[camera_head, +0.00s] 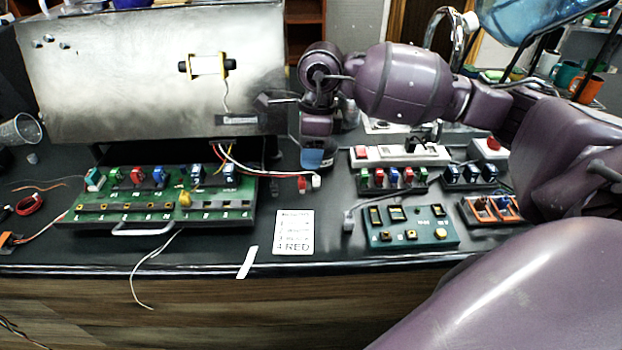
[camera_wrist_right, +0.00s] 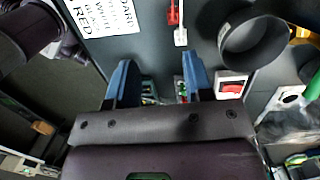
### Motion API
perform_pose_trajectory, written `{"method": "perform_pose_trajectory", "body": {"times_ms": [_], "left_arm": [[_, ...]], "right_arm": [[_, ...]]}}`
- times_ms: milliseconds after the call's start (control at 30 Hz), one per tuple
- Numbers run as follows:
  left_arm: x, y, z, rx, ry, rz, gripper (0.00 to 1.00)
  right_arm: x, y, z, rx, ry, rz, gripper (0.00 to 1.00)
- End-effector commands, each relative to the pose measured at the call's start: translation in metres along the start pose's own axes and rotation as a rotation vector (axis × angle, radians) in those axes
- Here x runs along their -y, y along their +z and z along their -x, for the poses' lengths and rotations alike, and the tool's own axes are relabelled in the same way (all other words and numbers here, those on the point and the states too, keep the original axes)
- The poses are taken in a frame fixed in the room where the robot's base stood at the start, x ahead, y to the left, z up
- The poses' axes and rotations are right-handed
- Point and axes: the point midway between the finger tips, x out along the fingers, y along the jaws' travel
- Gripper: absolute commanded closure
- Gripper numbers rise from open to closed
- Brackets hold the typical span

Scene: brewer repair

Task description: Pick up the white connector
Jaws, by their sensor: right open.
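The white connector (camera_head: 316,181) lies on the dark bench top at the end of a wire, just right of a red connector (camera_head: 301,184). In the right wrist view the white connector (camera_wrist_right: 181,38) shows beyond my fingertips, with the red connector (camera_wrist_right: 174,14) above it. My right gripper (camera_head: 316,160) points down over the bench, just behind the white connector in the head view. In the wrist view its two blue fingers (camera_wrist_right: 161,78) are spread apart with nothing between them. My left gripper is not in view.
A green terminal board (camera_head: 160,232) stands to the left and a green switch box (camera_head: 412,238) to the right. A printed card (camera_head: 293,232) lies in front of the connectors. The big metal panel (camera_head: 120,85) rises behind. A dark ring (camera_wrist_right: 252,38) shows in the wrist view.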

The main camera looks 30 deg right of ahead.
Motion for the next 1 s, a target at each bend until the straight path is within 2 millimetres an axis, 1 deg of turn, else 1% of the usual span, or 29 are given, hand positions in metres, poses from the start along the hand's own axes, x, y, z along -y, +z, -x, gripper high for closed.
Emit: {"method": "perform_pose_trajectory", "body": {"times_ms": [33,100,200,267,500,767,1000], "left_arm": [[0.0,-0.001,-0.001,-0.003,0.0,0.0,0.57],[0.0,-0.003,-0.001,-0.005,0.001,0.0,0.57],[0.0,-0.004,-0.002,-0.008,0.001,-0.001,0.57],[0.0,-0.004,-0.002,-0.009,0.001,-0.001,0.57],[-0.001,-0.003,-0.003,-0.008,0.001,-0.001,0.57],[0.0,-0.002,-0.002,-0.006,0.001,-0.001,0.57],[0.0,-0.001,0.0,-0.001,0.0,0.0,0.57]], "right_arm": [[0.007,-0.006,0.006,-0.039,-0.028,-0.004,0.53],[0.013,-0.013,0.011,-0.08,-0.052,-0.01,0.53],[0.018,-0.019,0.009,-0.109,-0.066,-0.015,0.53],[0.018,-0.02,0.003,-0.113,-0.066,-0.016,0.53],[0.02,-0.023,-0.031,-0.11,-0.065,-0.015,0.53],[0.021,-0.023,-0.047,-0.108,-0.065,-0.015,0.53],[0.022,-0.022,-0.079,-0.107,-0.063,-0.016,0.53]]}}
